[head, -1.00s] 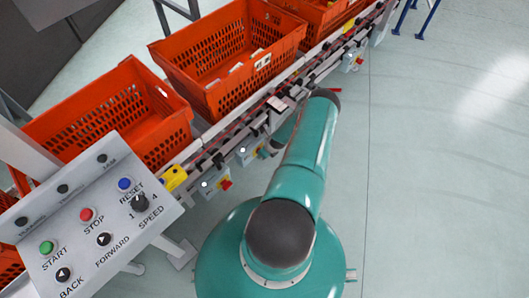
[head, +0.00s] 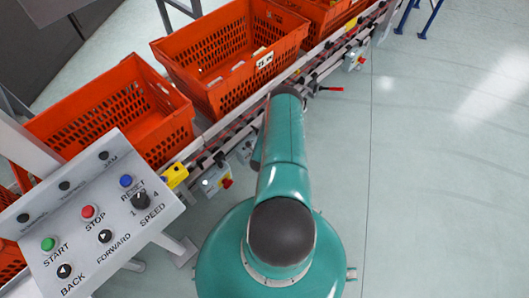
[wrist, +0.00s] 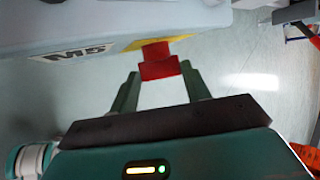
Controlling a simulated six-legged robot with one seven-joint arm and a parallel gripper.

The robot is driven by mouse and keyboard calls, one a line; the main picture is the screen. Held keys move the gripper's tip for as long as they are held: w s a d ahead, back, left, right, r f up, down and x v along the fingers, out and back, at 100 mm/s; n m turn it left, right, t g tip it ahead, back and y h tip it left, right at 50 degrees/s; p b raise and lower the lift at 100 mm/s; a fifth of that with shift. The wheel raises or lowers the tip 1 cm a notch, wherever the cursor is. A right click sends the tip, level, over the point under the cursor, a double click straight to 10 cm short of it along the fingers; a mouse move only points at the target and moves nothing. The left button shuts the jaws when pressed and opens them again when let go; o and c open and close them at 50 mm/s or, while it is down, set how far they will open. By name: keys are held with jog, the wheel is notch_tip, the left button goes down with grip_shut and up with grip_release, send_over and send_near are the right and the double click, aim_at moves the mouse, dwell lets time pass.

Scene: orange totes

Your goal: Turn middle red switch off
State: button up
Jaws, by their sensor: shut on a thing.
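In the wrist view a red switch (wrist: 158,62) sits on a yellow plate (wrist: 155,42) on a pale grey box (wrist: 115,25) marked "M5". My gripper (wrist: 158,74) has its two green fingers shut on the red switch, with a fingertip at either side. In the head view the middle switch box (head: 245,150) is partly behind my arm, and its red switch and my gripper are hidden. Another box with a red switch (head: 227,183) is to the left, and one more red switch (head: 361,59) is at the upper right.
Orange totes (head: 178,48) line the conveyor (head: 225,135) behind the boxes. A control panel (head: 120,218) with coloured buttons stands at lower left. A red handle (head: 330,89) sticks out right of my arm. The floor to the right is clear.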

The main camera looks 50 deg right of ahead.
jog(key=shift+w+a+f+n+h, duration=0.1)
jog(key=shift+a+f+n+h, duration=0.2)
jog(key=shift+h, duration=0.9)
jog(key=shift+s+a+f+n+h, duration=0.1)
jog(key=shift+f+n+h, duration=0.2)
jog(key=shift+h, duration=0.9)
jog(key=shift+w+a+f+n+h, duration=0.15)
jog(key=shift+n+h, duration=0.25)
jog(key=shift+h, duration=0.8)
jog(key=shift+t, duration=0.3)
jog(key=o, duration=1)
jog(key=shift+a, duration=0.1)
jog(key=v, duration=1.3)
jog(key=shift+a, duration=0.35)
